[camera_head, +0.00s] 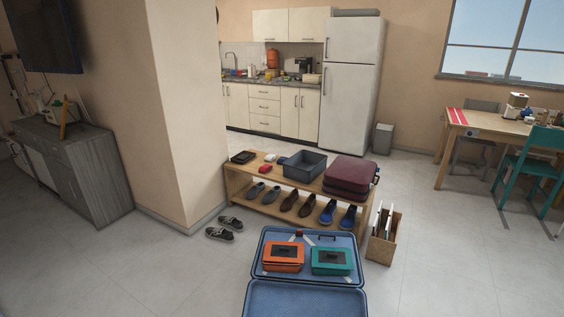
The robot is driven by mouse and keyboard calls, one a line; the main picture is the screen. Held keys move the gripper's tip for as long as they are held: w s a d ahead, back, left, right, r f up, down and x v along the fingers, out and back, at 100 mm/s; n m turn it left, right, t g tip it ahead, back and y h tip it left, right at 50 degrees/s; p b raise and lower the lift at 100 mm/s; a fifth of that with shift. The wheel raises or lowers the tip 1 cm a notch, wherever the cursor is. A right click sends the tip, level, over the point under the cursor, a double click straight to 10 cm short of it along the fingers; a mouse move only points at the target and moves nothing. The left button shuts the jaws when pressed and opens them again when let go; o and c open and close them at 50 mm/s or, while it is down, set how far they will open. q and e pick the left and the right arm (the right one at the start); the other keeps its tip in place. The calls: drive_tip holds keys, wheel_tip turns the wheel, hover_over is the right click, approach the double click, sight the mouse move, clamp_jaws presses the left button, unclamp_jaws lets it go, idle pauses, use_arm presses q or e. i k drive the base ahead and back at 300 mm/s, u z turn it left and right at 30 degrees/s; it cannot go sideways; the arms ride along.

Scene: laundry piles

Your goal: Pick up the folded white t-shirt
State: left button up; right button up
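No folded white t-shirt can be made out for certain. A small white item (270,157) lies on top of the wooden bench, beside a small red item (265,169); it is too small to tell whether it is folded cloth. An open blue suitcase (300,296) lies on the floor at the bottom middle. An orange case (283,257) and a teal case (331,261) sit side by side in it. Neither of my grippers is in view.
The bench (237,184) also holds a dark tray, a grey bin (304,166) and a maroon suitcase (350,176), with shoes below. A wooden crate (380,249) stands to its right. Sandals (225,229) lie at left. Floor at right is clear up to the table (484,126).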

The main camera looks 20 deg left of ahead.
sight(269, 157)
drive_tip(key=z, duration=1.55)
drive_tip(key=i, duration=3.55)
drive_tip(key=u, duration=1.45)
drive_tip(key=i, duration=3.4)
